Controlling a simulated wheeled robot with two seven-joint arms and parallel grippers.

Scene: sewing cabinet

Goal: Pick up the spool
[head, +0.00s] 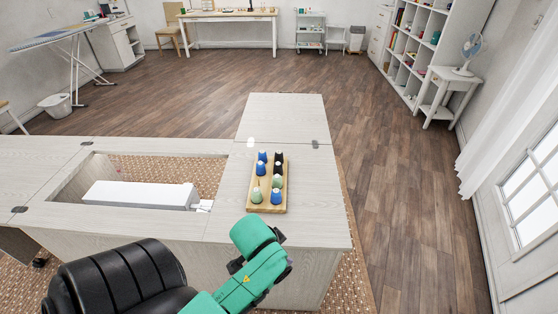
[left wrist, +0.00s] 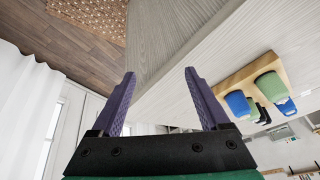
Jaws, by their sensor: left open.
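Several spools stand upright on a wooden tray (head: 267,209) on the cabinet top, in two rows: blue (head: 276,197), green (head: 257,195) and black (head: 279,160) ones. Which one is meant I cannot tell. The tray also shows at the right of the left wrist view (left wrist: 221,83), tilted, with blue (left wrist: 238,104) and green (left wrist: 268,87) spools. My left gripper (left wrist: 160,73) is open, with nothing between its purple fingers. It is apart from the spools, off to one side of the tray. In the head view its green arm rises below the tray and its fingers are hidden.
The pale cabinet top (head: 285,115) is clear behind the tray. Left of the tray is an opening with a long white object (head: 140,194) in it. A black chair (head: 118,279) stands in front. Bare floor lies to the right.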

